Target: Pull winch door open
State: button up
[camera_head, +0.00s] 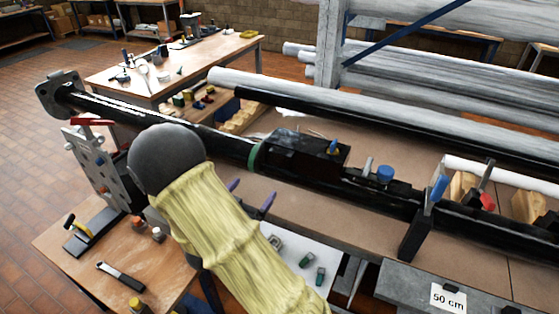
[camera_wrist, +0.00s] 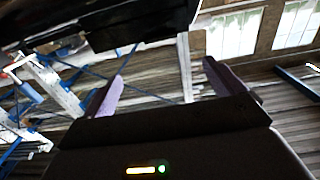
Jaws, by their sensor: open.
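A long black mast (camera_head: 220,145) runs across the head view from upper left to lower right. A black box-like housing (camera_head: 300,158) sits on it right of a green band, with a small blue and yellow piece on top. I cannot tell for sure which part is the winch door, or whether it is open. My gripper (camera_head: 250,194) has two purple fingers, spread apart and empty, in front of and below the mast near the housing. In the wrist view my gripper (camera_wrist: 163,80) shows nothing between the fingers; a dark glossy surface (camera_wrist: 110,20) hangs above them.
A wooden table (camera_head: 70,245) with tools stands at lower left. A white sheet (camera_head: 300,255) with small green-grey parts lies below my gripper. A clamp with a blue handle (camera_head: 440,188) grips the mast at right. Grey poles (camera_head: 400,105) lie behind.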

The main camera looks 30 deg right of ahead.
aim_at(279, 156)
jog(key=p+x, duration=0.4)
jog(key=x, duration=1.3)
jog(key=shift+w+d, duration=0.15)
jog(key=shift+w, duration=0.1)
jog(key=shift+r, duration=0.1)
jog(key=c, duration=1.4)
